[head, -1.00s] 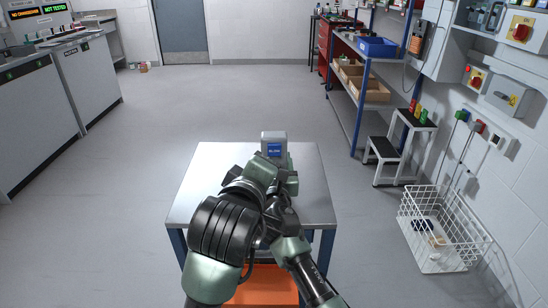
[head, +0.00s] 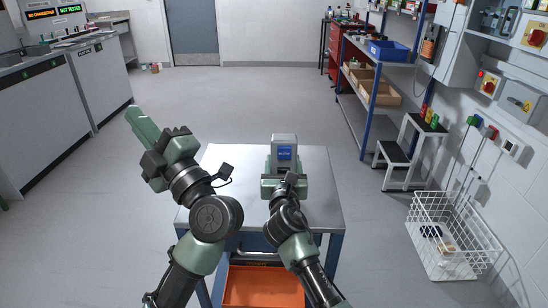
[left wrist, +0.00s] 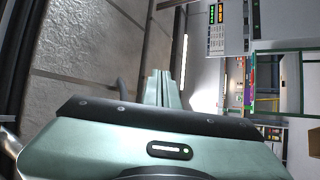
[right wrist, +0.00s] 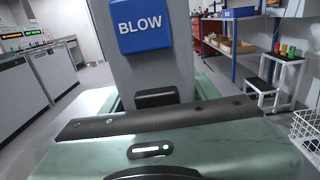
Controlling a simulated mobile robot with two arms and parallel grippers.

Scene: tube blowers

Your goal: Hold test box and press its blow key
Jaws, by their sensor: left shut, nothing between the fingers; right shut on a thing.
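The test box (head: 285,143) is a grey upright box above the small metal table. Its blue blow key (head: 285,153) faces me, and the word BLOW on the key (right wrist: 142,24) reads clearly in the right wrist view. My right gripper (head: 284,178) is shut on the test box, one finger on each side of it. My left gripper (head: 137,119) is shut and empty, raised to the left of the table, away from the box. Its closed fingers (left wrist: 163,88) also show in the left wrist view.
The metal table (head: 325,205) has bare top around the box. An orange tray (head: 262,288) sits low in front. A step stool (head: 398,155) and a white wire basket (head: 455,240) stand to the right. Floor on the left is clear.

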